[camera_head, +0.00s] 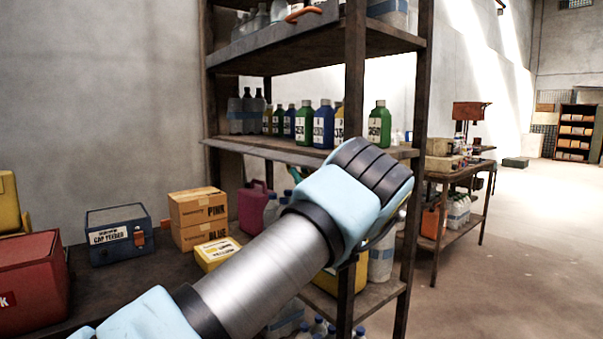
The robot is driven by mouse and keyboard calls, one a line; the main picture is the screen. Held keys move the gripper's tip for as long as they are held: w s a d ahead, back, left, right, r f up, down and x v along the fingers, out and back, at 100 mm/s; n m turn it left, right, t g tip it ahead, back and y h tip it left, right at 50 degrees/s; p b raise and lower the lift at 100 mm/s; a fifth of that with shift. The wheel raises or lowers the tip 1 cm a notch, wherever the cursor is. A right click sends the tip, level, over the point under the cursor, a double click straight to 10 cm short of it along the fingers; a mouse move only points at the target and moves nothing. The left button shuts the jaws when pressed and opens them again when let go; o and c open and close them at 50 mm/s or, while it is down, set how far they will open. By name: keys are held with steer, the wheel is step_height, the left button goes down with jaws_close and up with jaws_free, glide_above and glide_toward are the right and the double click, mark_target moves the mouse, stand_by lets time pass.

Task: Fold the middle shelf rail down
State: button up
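The dark metal shelf rack (354,100) stands ahead of me with several boards. Its middle shelf (300,143) carries bottles. A thin rail or lip (265,152) runs along the front edge of that shelf, and its left end sticks out past the left post. I cannot tell whether it is a hinged rail or how it is turned. My blue and grey arm reaches up from the lower left, and its wrist covers the right part of the middle shelf's front. My gripper's fingers are hidden behind the wrist, so contact with the rail cannot be seen.
Green bottles (379,126) and blue bottles (323,127) stand on the middle shelf. At left, a bench (150,270) holds a cap feeder box (120,235), orange cartons (198,208) and a red box (30,285). A cluttered table (455,172) stands at right, with open floor (520,260) beyond.

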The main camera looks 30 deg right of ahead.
steer(key=shift+w+r, duration=0.1)
steer(key=shift+r, duration=0.05)
jaws_close()
stand_by(0.4)
